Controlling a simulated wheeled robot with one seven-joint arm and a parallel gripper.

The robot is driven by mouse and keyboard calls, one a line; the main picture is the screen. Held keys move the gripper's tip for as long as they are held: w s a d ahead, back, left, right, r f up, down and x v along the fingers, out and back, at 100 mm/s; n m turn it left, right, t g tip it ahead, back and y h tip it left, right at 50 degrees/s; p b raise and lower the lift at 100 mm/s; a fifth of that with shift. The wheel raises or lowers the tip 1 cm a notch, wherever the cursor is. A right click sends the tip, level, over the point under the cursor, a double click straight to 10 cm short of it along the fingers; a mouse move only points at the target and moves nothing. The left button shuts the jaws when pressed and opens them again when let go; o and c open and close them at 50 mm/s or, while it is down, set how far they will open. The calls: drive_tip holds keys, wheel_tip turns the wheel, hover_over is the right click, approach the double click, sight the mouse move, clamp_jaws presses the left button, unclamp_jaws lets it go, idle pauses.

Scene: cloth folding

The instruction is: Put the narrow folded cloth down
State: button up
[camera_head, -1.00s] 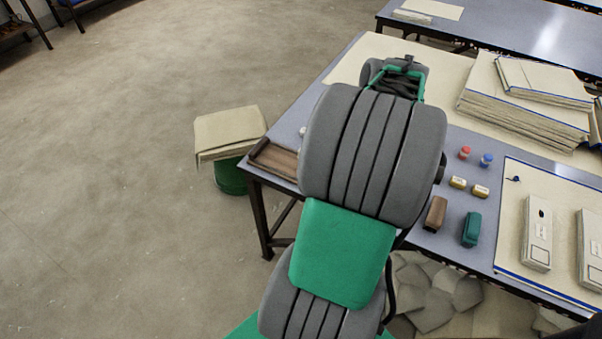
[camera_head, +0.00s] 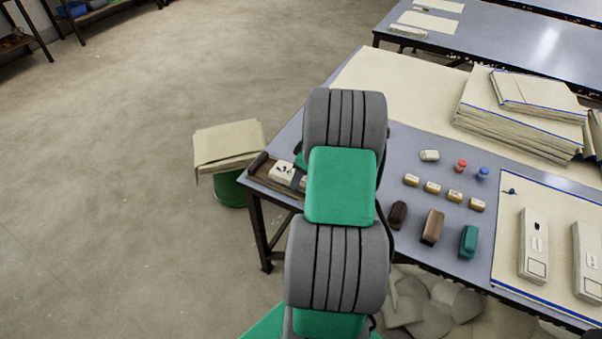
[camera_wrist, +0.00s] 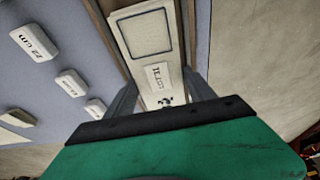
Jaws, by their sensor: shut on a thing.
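The narrow folded cloth (camera_wrist: 144,38) is pale, with a dark printed square and a small label. In the wrist view it runs lengthwise between the two fingers of my gripper (camera_wrist: 161,80), which is shut on it. In the head view the cloth (camera_head: 281,172) shows at the brown wooden tray (camera_head: 262,163) on the table's left corner, with my gripper (camera_head: 299,178) at its right end. The tray's walls flank the cloth in the wrist view; whether the cloth touches the tray floor I cannot tell. My arm hides part of the tray.
Several small labelled blocks (camera_head: 433,188) stand right of my arm on the blue table. Brown (camera_head: 432,227) and green (camera_head: 468,242) blocks stand nearer the front edge. A cloth-topped green bin (camera_head: 230,190) stands left of the table. Stacked cloths (camera_head: 520,120) lie at the back right.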

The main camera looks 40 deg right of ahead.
drive_tip(key=o, duration=1.6)
drive_tip(key=shift+f, duration=0.1)
drive_tip(key=v, duration=1.1)
drive_tip(key=w+a+r+m, duration=0.1)
drive_tip(key=a+r, duration=0.2)
drive_tip(key=a, duration=0.5)
drive_tip(key=w+a+r, duration=0.1)
drive_tip(key=a+r, duration=0.1)
drive_tip(key=a, duration=0.6)
drive_tip(key=s+a+m, duration=0.1)
drive_tip(key=s+a, duration=0.4)
drive_tip(key=a, duration=0.3)
drive_tip(key=s+a+m+h, duration=0.1)
drive_tip(key=s+a, duration=0.4)
drive_tip(key=a, duration=0.3)
drive_tip(key=shift+s+a+m+b, duration=0.2)
drive_tip(key=shift+s+m+b, duration=0.05)
drive_tip(key=shift+m+b, duration=0.15)
